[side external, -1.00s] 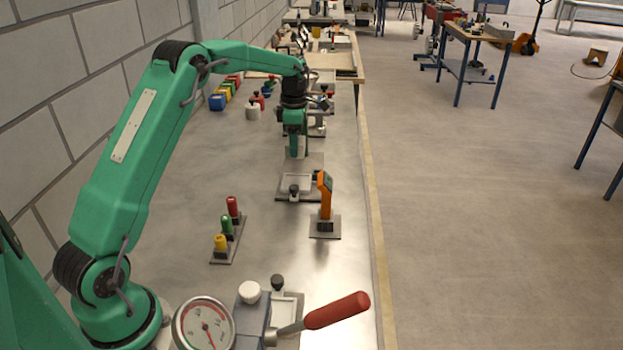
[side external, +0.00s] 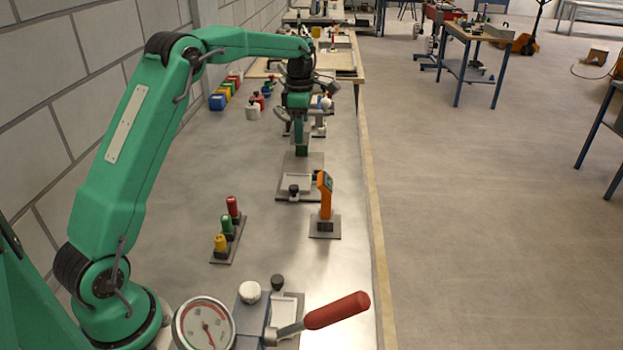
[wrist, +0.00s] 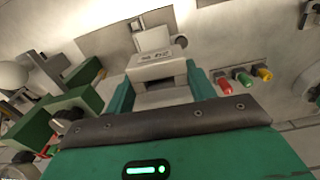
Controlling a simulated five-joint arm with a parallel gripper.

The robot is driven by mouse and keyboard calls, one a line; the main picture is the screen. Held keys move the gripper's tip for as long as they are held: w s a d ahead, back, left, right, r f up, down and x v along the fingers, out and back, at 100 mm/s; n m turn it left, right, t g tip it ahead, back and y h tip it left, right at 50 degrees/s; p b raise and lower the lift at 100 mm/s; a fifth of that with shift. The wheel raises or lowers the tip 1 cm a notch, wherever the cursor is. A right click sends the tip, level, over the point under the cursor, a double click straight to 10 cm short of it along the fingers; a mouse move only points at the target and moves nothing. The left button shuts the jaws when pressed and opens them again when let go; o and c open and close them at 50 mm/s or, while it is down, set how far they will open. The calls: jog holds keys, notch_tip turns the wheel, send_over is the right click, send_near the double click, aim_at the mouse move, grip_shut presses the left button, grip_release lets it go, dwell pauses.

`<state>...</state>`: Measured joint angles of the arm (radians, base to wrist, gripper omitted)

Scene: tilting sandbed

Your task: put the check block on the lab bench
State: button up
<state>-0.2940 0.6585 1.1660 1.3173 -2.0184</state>
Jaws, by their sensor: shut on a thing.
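My gripper (side external: 302,146) points down above the far part of a grey fixture plate on the bench. In the wrist view, its two teal fingers (wrist: 160,90) are shut on a pale grey block, the check block (wrist: 158,70), with small dark marks near its far edge. In the side view the block is hard to make out between the fingers. The lab bench (side external: 185,180) is a grey, mostly bare surface. I cannot tell the exact gap between block and bench.
The fixture (side external: 297,184) has a black knob. An orange handheld tool (side external: 325,195) stands right of it. Red, green and yellow pegs (side external: 227,225) stand at left. A gauge (side external: 204,327) and red-handled clamp (side external: 336,310) are in front. The bench's left middle is clear.

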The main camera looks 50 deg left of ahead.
jog(key=s+d+m, duration=0.2)
jog(key=s+d, duration=0.3)
jog(key=d, duration=0.4)
jog(key=s+d+m, duration=0.2)
jog(key=s+d, duration=0.3)
jog(key=d, duration=0.5)
jog(key=s+d+m, duration=0.3)
jog(key=s+d, duration=0.2)
jog(key=d, duration=0.4)
jog(key=s+d+m, duration=0.1)
jog(key=s+d, duration=0.3)
jog(key=s, duration=0.3)
notch_tip(320, 180, down, 6)
jog(key=shift+w+a, duration=0.15)
jog(key=shift+w, duration=0.15)
send_over(319, 263)
notch_tip(319, 263, down, 7)
jog(key=shift+w, duration=0.1)
jog(key=shift+f, duration=2)
jog(key=shift+f, duration=0.15)
